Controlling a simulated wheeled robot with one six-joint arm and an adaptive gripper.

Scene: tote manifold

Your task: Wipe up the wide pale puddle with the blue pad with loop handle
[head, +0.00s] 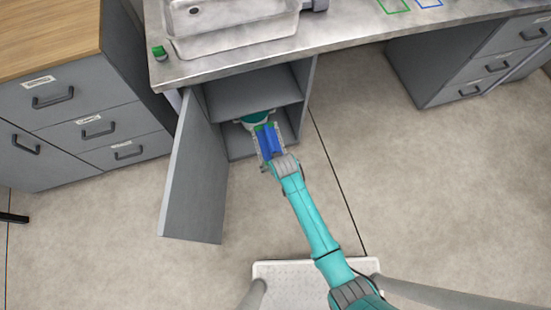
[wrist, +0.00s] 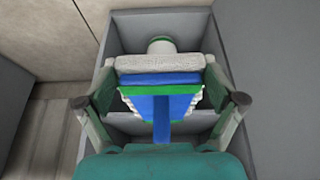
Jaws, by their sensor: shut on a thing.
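The blue pad (head: 271,142) is between the fingers of my gripper (head: 266,140), at the front of the open cabinet under the counter. In the wrist view the blue pad (wrist: 160,103) shows a green edge and a blue bar toward the camera. A pale, rough-edged layer lies along its far side. My gripper (wrist: 160,105) is shut on the pad, with one finger on each side. I cannot make out the wide pale puddle in either view; the pad and gripper hide part of the cabinet floor.
The cabinet (head: 255,90) has a shelf, and its door (head: 195,175) stands open at left. A white and green round thing (wrist: 161,44) stands inside, beyond the pad. Drawers (head: 90,110) flank the left. The right floor is clear.

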